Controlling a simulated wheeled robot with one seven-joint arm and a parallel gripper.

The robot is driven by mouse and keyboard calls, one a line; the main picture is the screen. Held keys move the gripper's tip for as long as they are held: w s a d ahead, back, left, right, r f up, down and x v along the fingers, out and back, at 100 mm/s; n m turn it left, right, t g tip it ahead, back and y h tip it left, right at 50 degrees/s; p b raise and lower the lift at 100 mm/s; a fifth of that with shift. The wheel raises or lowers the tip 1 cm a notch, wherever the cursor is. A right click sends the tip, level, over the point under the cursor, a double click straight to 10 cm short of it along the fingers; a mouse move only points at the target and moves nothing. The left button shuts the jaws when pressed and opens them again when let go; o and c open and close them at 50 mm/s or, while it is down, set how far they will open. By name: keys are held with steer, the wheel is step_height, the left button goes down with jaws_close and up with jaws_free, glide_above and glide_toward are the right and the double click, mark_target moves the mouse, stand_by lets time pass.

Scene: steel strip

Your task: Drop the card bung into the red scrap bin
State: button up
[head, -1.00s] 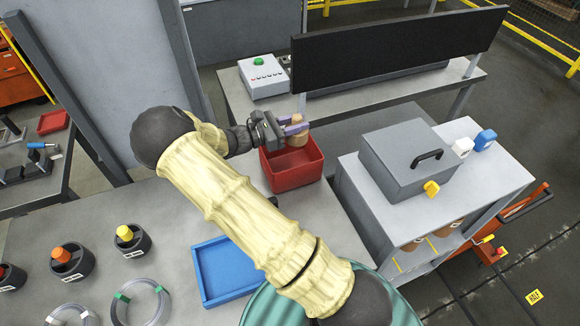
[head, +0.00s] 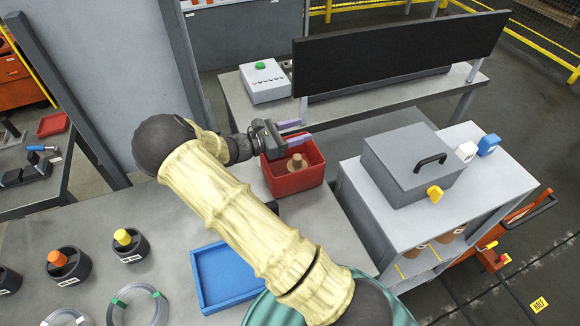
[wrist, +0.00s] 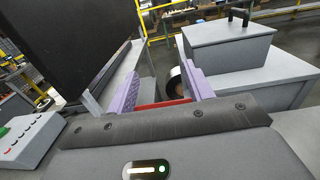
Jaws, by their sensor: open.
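The card bung (head: 296,163), a tan stepped cylinder, is inside the red scrap bin (head: 296,184) in the head view. My gripper (head: 296,131) is open and empty above the bin's back part, its two purple fingers apart. In the wrist view my gripper (wrist: 160,92) shows its fingers spread, with the bin's red rim (wrist: 163,104) between them. A round brownish shape shows beside the right finger there, partly hidden; I cannot tell if it is the bung.
A blue tray (head: 204,292) lies on the bench left of my arm. A grey cabinet with a lidded box (head: 408,160) stands right of the bin. A black panel (head: 400,52) rises behind. Several dark holders with coloured plugs sit at the left.

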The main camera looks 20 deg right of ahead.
steer(key=a+b, duration=0.4)
steer(key=a, duration=1.3)
steer(key=shift+s+a, duration=0.25)
step_height(320, 180, up, 10)
steer(key=p, duration=1)
